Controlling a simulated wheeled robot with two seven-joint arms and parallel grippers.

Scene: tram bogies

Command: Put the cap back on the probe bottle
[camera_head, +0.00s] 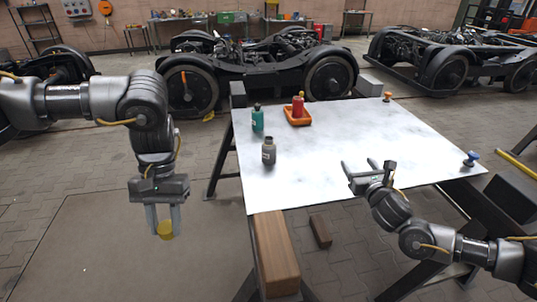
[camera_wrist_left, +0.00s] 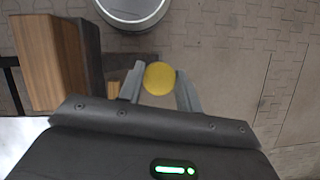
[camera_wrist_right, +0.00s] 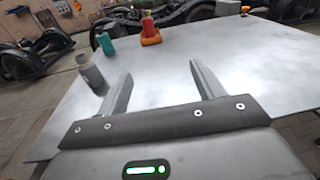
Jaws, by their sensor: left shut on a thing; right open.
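My left gripper (camera_head: 164,222) is shut on a yellow round cap (camera_head: 166,230), held off the table's left side above the floor. The cap also shows between the fingers in the left wrist view (camera_wrist_left: 160,78). A grey bottle (camera_head: 268,153) with a narrow grey neck stands upright near the table's left edge. A teal bottle (camera_head: 257,121) with a dark top stands behind it. A red bottle (camera_head: 298,106) stands in an orange tray (camera_head: 297,120). No label tells me which is the probe bottle. My right gripper (camera_head: 361,169) is open and empty over the table's front part.
The pale table (camera_head: 340,140) has free room in its middle. A wooden block (camera_head: 276,255) is by the front left edge. Bogies (camera_head: 260,75) stand behind.

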